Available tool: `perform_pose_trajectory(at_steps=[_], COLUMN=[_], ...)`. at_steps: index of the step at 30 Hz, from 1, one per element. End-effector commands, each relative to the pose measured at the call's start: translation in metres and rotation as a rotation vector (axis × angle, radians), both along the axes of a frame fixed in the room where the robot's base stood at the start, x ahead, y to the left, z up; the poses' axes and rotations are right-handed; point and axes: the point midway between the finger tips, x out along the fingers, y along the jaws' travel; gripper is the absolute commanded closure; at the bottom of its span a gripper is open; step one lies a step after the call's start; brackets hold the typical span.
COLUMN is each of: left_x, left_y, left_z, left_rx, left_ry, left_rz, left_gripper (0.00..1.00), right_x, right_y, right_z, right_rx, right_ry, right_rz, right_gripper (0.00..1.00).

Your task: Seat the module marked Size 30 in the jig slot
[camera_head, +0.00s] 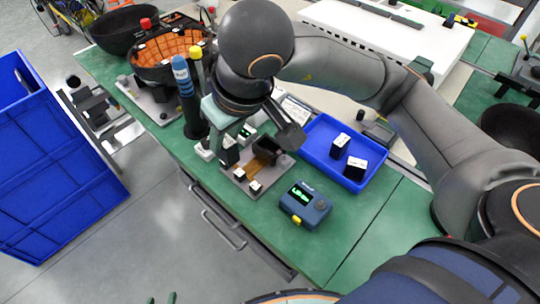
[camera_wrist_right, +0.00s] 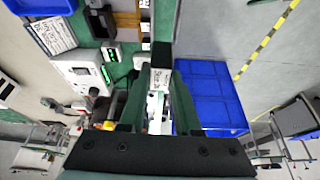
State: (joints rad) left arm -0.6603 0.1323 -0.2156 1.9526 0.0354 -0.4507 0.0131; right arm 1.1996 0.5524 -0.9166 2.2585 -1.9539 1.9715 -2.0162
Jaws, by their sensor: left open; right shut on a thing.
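My right gripper (camera_head: 231,133) reaches down over the bench and is shut on a dark module (camera_head: 228,153). In the wrist view, a white label (camera_wrist_right: 157,83) shows between the fingers (camera_wrist_right: 157,100); I cannot read its size mark. The jig (camera_head: 243,189), a pale plate with brown and black parts and small white-topped blocks, lies below and beside the held module. The arm partly hides it, and I cannot tell whether the module touches it. My left gripper (camera_head: 161,299) shows only its green fingertips at the bottom edge, open and empty.
A blue tray (camera_head: 311,151) holds two dark modules (camera_head: 340,143) with white labels. A blue tester (camera_head: 305,204) with a green display stands in front. A blue bottle (camera_head: 184,82) and an orange-lined bowl (camera_head: 166,50) stand behind. A blue crate (camera_head: 55,170) is left, off the bench.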

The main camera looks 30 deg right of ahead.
Motion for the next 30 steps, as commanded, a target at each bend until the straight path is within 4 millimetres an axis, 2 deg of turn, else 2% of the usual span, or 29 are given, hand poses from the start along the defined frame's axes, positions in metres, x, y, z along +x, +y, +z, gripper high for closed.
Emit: perform_pose_trajectory(at_steps=[2, 5, 8, 17, 21, 24, 30], left_x=[0.003, 0.006, 0.006, 0.004, 0.001, 0.000, -0.001], left_y=[0.000, 0.000, 0.001, 0.001, 0.002, 0.002, 0.002], left_z=[-0.003, -0.002, 0.000, 0.003, -0.002, -0.004, -0.004], left_rx=[0.001, 0.002, 0.003, 0.003, 0.004, 0.005, 0.005], left_ry=[-0.006, -0.010, -0.011, -0.011, -0.003, 0.001, 0.003], left_rz=[-0.002, -0.003, -0.004, -0.002, -0.002, -0.001, -0.002], left_gripper=[0.45, 0.45, 0.45, 0.45, 0.45, 0.45, 0.45], right_x=[-0.002, -0.001, 0.006, 0.040, 0.049, 0.054, 0.060], right_y=[0.006, 0.004, -0.011, -0.078, -0.094, -0.104, -0.113], right_z=[0.003, 0.003, -0.004, -0.037, -0.065, -0.078, -0.090], right_rx=[-0.003, -0.005, -0.007, -0.009, -0.006, -0.008, -0.007], right_ry=[-0.002, 0.001, 0.005, 0.005, 0.006, 0.004, 0.000], right_rz=[0.027, 0.037, 0.034, 0.031, 0.035, 0.036, 0.039], right_gripper=[1.00, 1.00, 1.00, 1.00, 1.00, 1.00, 1.00])
